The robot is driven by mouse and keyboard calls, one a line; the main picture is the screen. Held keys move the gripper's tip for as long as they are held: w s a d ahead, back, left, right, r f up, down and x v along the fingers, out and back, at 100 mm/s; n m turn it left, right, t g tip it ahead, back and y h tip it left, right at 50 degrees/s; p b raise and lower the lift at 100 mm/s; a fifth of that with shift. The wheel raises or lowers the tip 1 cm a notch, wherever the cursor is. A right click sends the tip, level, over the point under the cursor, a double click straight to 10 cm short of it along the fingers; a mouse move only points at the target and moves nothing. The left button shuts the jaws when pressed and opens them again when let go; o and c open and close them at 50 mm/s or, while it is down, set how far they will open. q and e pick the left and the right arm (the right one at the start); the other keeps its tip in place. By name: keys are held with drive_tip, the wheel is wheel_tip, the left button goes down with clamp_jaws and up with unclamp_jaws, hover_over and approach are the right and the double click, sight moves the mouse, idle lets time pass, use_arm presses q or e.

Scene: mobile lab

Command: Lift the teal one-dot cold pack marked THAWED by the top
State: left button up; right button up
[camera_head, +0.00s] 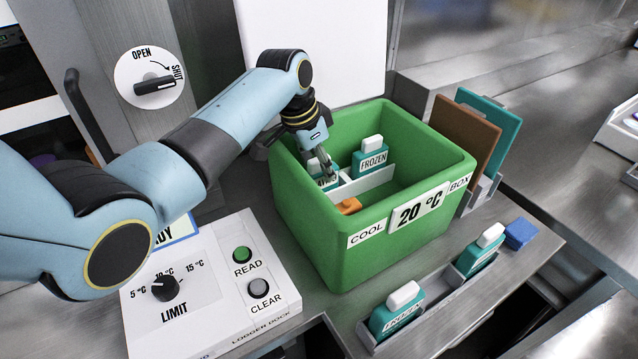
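My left gripper (328,170) reaches down into the green cool box (310,230), at the top of a teal cold pack (329,184). The gripper covers that pack's top and most of its label, so I cannot read the word or see any dots. I cannot tell whether the fingers are closed on it. Another teal pack (371,163) with a white top stands upright in the box and reads FROZEN. Two more teal packs stand in the front rack: the nearer one (392,318) appears to read FROZEN, and the farther one's label (478,258) is unclear. My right gripper is out of view.
A white divider (368,181) and an orange piece (349,206) are in the box. Brown (466,135) and teal (495,115) panels stand right of it. A blue block (520,233) lies beside the rack. The logger dock (215,290) stands at front left.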

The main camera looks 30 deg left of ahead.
use_arm(q)
drive_tip(key=shift+x, duration=1.35)
clamp_jaws()
drive_tip(key=shift+r, duration=0.2)
